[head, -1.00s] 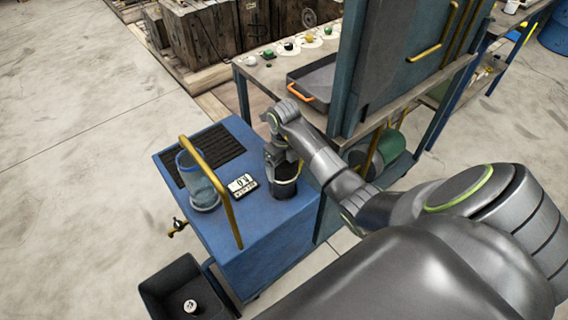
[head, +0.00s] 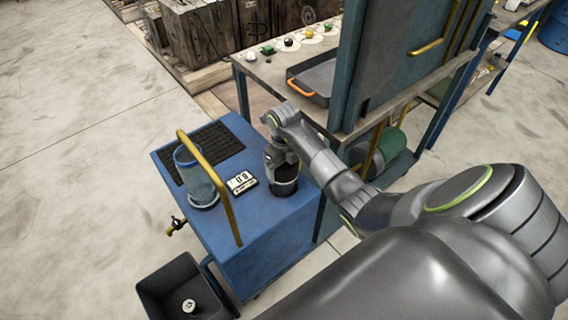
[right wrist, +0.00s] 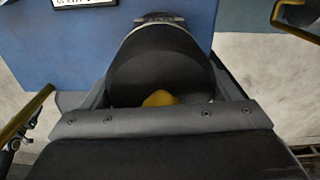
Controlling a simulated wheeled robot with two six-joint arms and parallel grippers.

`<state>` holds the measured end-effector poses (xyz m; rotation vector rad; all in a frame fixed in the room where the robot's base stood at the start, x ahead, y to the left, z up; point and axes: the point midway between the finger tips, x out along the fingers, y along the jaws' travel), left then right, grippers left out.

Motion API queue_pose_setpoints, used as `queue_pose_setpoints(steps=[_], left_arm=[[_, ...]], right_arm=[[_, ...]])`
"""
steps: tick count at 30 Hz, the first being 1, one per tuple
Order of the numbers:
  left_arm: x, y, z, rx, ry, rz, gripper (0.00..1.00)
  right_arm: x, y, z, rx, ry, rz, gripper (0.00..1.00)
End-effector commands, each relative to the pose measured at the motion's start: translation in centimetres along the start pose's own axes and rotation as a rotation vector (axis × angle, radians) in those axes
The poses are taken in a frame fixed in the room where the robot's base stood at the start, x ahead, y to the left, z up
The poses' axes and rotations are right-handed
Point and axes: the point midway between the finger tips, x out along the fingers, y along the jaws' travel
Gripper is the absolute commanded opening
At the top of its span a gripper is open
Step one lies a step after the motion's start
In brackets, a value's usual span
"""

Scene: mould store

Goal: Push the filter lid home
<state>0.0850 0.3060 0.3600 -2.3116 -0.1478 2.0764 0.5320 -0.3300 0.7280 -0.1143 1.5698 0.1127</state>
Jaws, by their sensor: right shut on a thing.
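My right gripper (head: 282,158) points down at the right side of a blue cart top and is shut on the filter lid. The dark lid (head: 285,172) sits at the top of a black cylindrical housing with a pale ring (head: 284,190); the gripper hides much of it. In the right wrist view a dark round body (right wrist: 160,62) with a pale edge lies between the jaws, with a small yellow part (right wrist: 160,98) showing. I cannot tell whether the lid is fully seated. My left gripper is not in view.
A dark bin (head: 160,300) is at the lower left. A workbench (head: 268,78) stands behind.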

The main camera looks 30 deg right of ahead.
Motion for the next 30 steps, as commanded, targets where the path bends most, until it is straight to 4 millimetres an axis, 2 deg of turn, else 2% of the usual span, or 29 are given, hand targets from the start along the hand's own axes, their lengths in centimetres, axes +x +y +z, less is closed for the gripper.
queue_pose_setpoints(steps=[30], left_arm=[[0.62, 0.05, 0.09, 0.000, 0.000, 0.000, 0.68]], right_arm=[[0.70, 0.02, 0.11, -0.001, -0.003, 0.000, 0.49]])
